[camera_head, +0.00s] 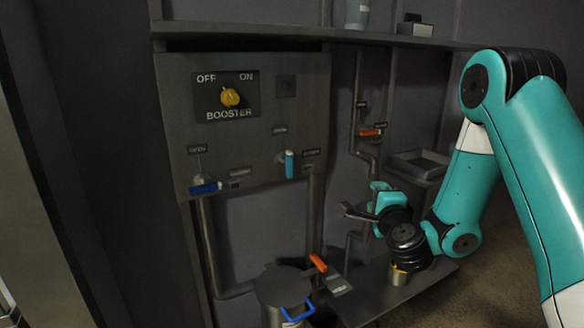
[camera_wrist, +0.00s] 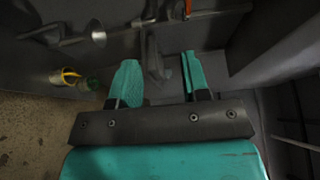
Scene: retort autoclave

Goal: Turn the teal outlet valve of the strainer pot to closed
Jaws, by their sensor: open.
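My gripper (camera_head: 362,201) is open and empty in the head view, in front of the grey wall to the right of the panel. Its two teal fingers stand apart in the wrist view (camera_wrist: 159,68). A lidded metal pot (camera_head: 280,284) stands low in the head view, left of and below my gripper; I cannot tell if it is the strainer pot. A light blue lever (camera_head: 289,164) stands upright on the panel, apart from my gripper.
The panel has a yellow BOOSTER knob (camera_head: 230,97) and a dark blue lever (camera_head: 206,188). Orange levers sit on the wall pipe (camera_head: 370,132) and beside the pot (camera_head: 318,262). A small metal cup (camera_head: 398,275) stands below my wrist. A shelf (camera_head: 300,34) runs above.

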